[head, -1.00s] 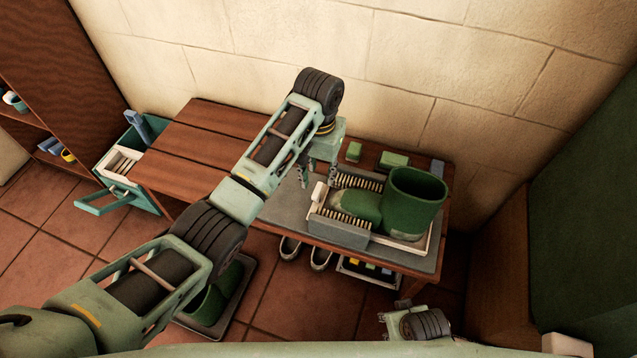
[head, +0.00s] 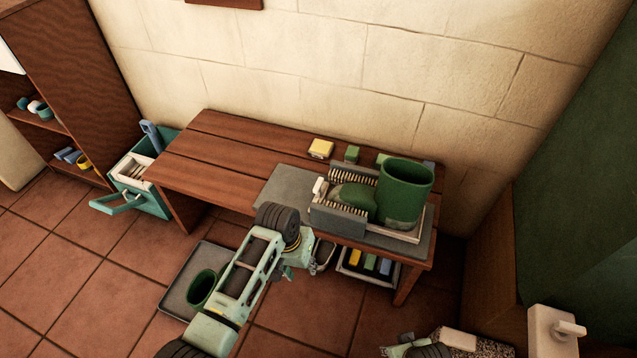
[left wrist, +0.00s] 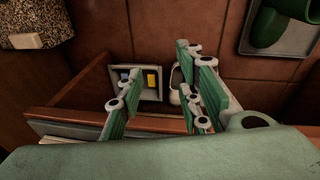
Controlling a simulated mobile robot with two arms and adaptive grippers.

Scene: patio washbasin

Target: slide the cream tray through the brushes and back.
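The cream tray (head: 424,222) lies on the grey mat on the bench, its rim showing at the right, with a green boot (head: 404,190) on it. The boot's toe is between the two brushes, the far brush (head: 352,174) and the near brush (head: 338,220). A white handle (head: 318,187) stands at the tray's left end. My left gripper (head: 290,268) is in front of the bench, apart from the tray. Its fingers are spread and empty in the left wrist view (left wrist: 160,92). My right gripper (head: 415,347) is partly cut off at the bottom edge; its fingers are unclear.
The wooden bench top (head: 215,160) is clear on the left. A low tray of coloured blocks (head: 368,265) is under the bench. Another green boot stands in a grey floor tray (head: 190,262).

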